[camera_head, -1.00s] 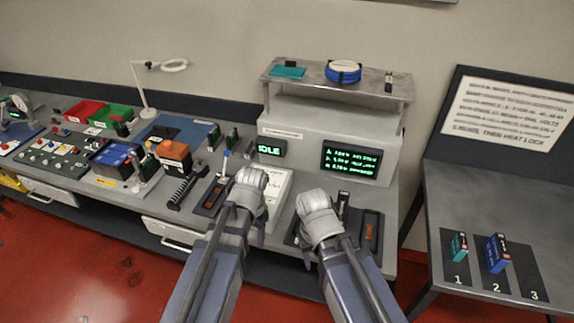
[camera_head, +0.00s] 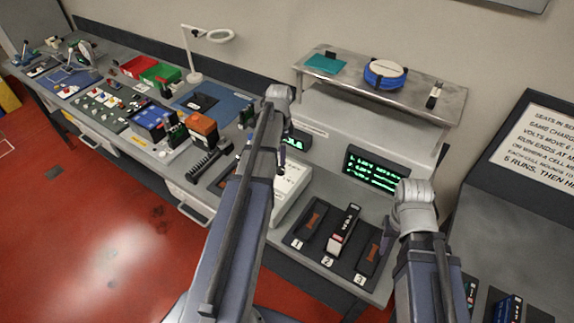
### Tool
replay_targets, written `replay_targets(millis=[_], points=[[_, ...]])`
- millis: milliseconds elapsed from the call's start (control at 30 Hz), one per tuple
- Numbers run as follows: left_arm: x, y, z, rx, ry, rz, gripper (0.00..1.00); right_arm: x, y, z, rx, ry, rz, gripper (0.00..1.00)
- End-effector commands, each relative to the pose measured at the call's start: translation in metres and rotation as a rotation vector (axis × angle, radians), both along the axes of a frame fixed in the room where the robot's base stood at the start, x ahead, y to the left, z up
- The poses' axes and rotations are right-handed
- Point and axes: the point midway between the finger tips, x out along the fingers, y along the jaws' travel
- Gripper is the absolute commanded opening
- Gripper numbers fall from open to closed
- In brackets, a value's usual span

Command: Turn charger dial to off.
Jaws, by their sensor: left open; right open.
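A grey machine (camera_head: 345,130) with two dark screens stands on the bench. Its small left screen (camera_head: 297,140) shows green letters, partly hidden by my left arm. Its larger right screen (camera_head: 376,170) shows lines of green text. I cannot make out a charger dial for certain; my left arm covers part of the bench there. My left gripper (camera_head: 281,160) is open, in front of the machine's left part, beside a white box (camera_head: 291,190). My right gripper (camera_head: 388,240) is open, in front of the machine's right end, beside a black slotted tray (camera_head: 311,240).
A dark and white block (camera_head: 344,228) sits in the tray's middle slot. A metal shelf (camera_head: 430,97) above the machine holds a blue coil (camera_head: 386,74). Red and green bins, a lamp (camera_head: 193,55) and battery packs crowd the bench's left. A side table (camera_head: 490,230) stands at right.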

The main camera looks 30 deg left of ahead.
Motion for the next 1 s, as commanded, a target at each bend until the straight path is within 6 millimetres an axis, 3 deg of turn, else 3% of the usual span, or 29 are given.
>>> replay_targets(millis=[267, 633, 1000], points=[[0.0, -0.001, -0.023, 0.0, 0.0, 0.0, 0.71, 0.0, 0.0, -0.023, -0.001, 0.0, 0.004, 0.5], [0.0, -0.001, -0.07, 0.0, 0.0, 0.001, 0.71, 0.0, 0.0, -0.07, -0.001, 0.0, 0.003, 0.5], [0.0, -0.001, -0.077, 0.0, 0.0, 0.001, 0.71, 0.0, 0.0, -0.077, -0.001, 0.0, 0.003, 0.5]])
